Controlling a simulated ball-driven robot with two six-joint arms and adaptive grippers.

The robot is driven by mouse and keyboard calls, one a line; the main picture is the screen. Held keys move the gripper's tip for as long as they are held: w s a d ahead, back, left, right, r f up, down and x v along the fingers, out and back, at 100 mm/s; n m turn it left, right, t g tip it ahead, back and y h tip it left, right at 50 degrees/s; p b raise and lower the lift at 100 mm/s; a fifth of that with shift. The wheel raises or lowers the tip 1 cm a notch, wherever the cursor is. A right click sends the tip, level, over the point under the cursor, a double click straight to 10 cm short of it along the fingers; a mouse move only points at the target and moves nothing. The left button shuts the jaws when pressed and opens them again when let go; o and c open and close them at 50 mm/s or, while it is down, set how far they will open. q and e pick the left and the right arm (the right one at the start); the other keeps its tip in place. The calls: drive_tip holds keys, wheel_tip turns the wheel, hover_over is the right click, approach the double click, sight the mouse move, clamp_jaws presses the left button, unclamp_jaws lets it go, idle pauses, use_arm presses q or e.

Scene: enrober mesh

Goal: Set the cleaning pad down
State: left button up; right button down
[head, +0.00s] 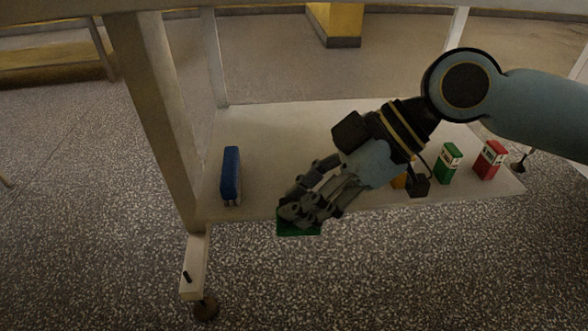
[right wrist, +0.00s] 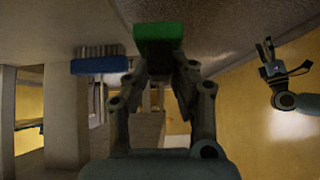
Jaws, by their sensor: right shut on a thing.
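My right gripper (head: 303,212) is shut on a green cleaning pad (head: 299,229), which it holds at the front edge of a pale lower shelf (head: 275,150). The fingers cover much of the pad in the head view. In the right wrist view the green pad (right wrist: 158,38) is between the fingertips of my right gripper (right wrist: 160,66). I cannot tell whether the pad touches the shelf. My left gripper (right wrist: 265,50) shows small at the right of the right wrist view. Its fingers look apart and empty. It is not in the head view.
A blue brush (head: 231,174) stands on the shelf's left end, near a table leg (head: 160,110). The shelf between brush and gripper is clear. The tabletop edge (head: 280,8) is above.

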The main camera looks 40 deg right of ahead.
drive_tip(key=w+d, duration=0.1)
drive_tip(key=w, duration=0.2)
drive_tip(key=w+d+b, duration=0.1)
drive_tip(key=w+d, duration=0.1)
drive_tip(key=w+d+b, duration=0.1)
drive_tip(key=w+d, duration=0.1)
drive_tip(key=w, duration=0.1)
drive_tip(key=shift+w+d+f, duration=0.15)
drive_tip(key=shift+w+f, duration=0.05)
drive_tip(key=shift+w, duration=0.1)
drive_tip(key=shift+w+d, duration=0.1)
drive_tip(key=shift+w, duration=0.1)
wheel_tip(320, 180, down, 3)
drive_tip(key=shift+f+b, duration=0.1)
drive_tip(key=shift+b, duration=1.05)
drive_tip(key=shift+f, duration=0.1)
use_arm(q)
drive_tip(key=w+r, duration=0.1)
drive_tip(key=w+d+r+t, duration=0.1)
drive_tip(key=w+r+t, duration=0.1)
drive_tip(key=shift+w+d, duration=0.2)
drive_tip(key=shift+d, duration=0.15)
use_arm(e)
drive_tip(key=c, duration=1)
unclamp_jaws()
drive_tip(key=shift+o, duration=0.2)
